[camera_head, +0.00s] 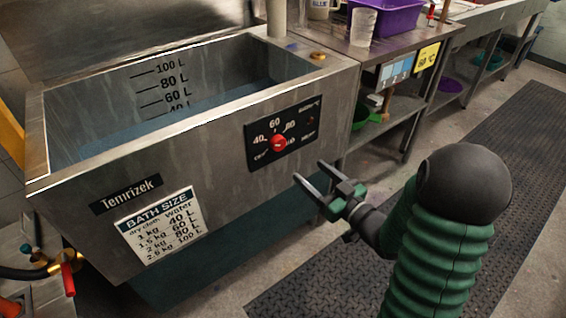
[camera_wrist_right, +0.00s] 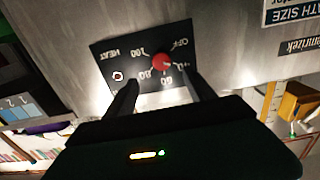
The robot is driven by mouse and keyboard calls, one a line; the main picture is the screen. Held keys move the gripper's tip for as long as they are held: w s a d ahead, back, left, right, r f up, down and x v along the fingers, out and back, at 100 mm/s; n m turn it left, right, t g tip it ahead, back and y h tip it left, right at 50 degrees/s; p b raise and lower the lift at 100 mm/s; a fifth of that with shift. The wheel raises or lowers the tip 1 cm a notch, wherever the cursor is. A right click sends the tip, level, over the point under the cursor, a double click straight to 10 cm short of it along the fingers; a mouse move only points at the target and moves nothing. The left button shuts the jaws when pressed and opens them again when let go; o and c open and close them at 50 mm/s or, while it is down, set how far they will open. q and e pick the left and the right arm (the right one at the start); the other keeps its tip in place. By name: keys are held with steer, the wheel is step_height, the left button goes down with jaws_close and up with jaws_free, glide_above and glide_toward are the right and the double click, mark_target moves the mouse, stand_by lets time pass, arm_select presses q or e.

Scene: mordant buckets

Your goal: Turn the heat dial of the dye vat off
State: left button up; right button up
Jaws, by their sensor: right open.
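The dye vat (camera_head: 210,170) is a grey steel tank with blue liquid inside. Its black heat panel (camera_head: 305,108) is on the front wall and carries a red dial (camera_head: 279,143) with white numbers around it. The dial's exact setting is too small to read surely. My right gripper (camera_head: 309,171) is open and empty, in front of the panel, below and right of the dial. In the right wrist view the panel (camera_wrist_right: 110,55) appears upside down; the red dial (camera_wrist_right: 161,62) lies ahead, between the lines of the two fingers (camera_wrist_right: 160,84), apart from them. My left gripper is out of view.
A bath size chart (camera_head: 160,222) is on the vat's front. A steel bench (camera_head: 400,45) with a purple tub (camera_head: 388,16) and a clear cup (camera_head: 362,27) stands to the right. A red-handled valve (camera_head: 68,280) is at lower left. Dark matting (camera_head: 510,150) covers the floor.

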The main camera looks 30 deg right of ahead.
mark_target(281, 147)
steer(key=w+b, duration=0.1)
steer(key=w, duration=0.3)
steer(key=w+b, duration=0.1)
steer(key=w, duration=0.3)
steer(key=w+a+b, duration=0.1)
steer(key=w, duration=0.3)
steer(key=shift+w, duration=0.15)
steer(key=shift+w+a, duration=0.1)
steer(key=shift+w, duration=0.3)
steer(key=shift+r, duration=0.1)
steer(key=c, duration=1.4)
